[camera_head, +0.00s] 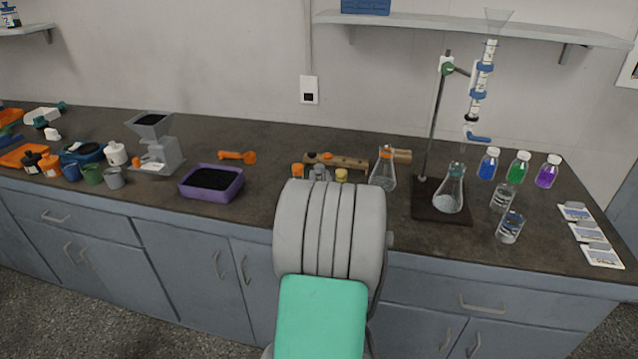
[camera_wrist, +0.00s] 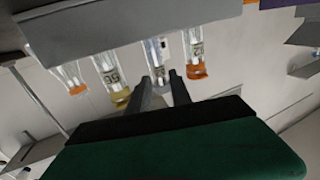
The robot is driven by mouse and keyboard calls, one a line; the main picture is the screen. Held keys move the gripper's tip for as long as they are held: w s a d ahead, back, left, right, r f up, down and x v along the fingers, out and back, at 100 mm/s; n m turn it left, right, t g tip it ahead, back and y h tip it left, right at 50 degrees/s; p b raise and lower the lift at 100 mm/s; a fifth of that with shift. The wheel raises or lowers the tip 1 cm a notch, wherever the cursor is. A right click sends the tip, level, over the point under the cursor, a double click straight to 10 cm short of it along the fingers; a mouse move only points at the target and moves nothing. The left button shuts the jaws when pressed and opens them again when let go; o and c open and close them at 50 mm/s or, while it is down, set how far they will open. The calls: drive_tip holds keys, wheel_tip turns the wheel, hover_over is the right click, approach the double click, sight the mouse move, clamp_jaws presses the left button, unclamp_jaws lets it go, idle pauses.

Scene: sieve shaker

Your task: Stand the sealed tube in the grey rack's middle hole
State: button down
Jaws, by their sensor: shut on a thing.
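In the wrist view, which is upside down, my gripper (camera_wrist: 160,76) is shut around the top of a clear labelled tube (camera_wrist: 153,46). This tube stands between a yellow-capped tube (camera_wrist: 119,95) and an orange-capped tube (camera_wrist: 197,70). The far ends of the tubes meet a grey block (camera_wrist: 120,22), which looks like the grey rack. I cannot tell whether the held tube's bottom is seated in the middle hole. In the head view, the orange cap (camera_head: 298,170) and yellow cap (camera_head: 341,175) show just above my arm. My arm hides the rack and the tubes' bodies there.
A flask with an orange stopper (camera_head: 386,172) stands close to the right of the tubes. A wooden rack (camera_head: 350,163) lies behind them. A stand with a burette (camera_head: 480,80) and a flask (camera_head: 451,190) is farther right. A purple tray (camera_head: 212,183) is to the left.

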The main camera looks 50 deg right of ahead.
drive_tip(key=shift+f, duration=0.15)
drive_tip(key=c, duration=1.2)
unclamp_jaws()
drive_tip(key=shift+o, duration=0.2)
drive_tip(key=shift+r, duration=0.35)
drive_tip(key=b+v, duration=0.3)
drive_tip(key=v, duration=0.9)
drive_tip(key=w+a+f+n+y, duration=0.35)
drive_tip(key=w+a+y, duration=0.2)
drive_tip(key=a, duration=0.35)
drive_tip(key=w+a+f+n+y, duration=0.3)
drive_tip(key=w+a+f+y, duration=0.15)
drive_tip(key=w+a, duration=0.35)
drive_tip(key=s+a+f+n+g+y, duration=0.1)
drive_tip(key=s+a+g+y, duration=0.15)
drive_tip(key=a, duration=0.45)
drive_tip(key=s+a+f+n+g+y, duration=0.1)
drive_tip(key=s+a+f+n+g, duration=0.15)
drive_tip(key=a, duration=0.55)
drive_tip(key=s+a+g, duration=0.4)
drive_tip(key=s+a, duration=0.3)
drive_tip(key=s, duration=0.2)
drive_tip(key=shift+r+g, duration=0.35)
drive_tip(key=shift+g, duration=0.05)
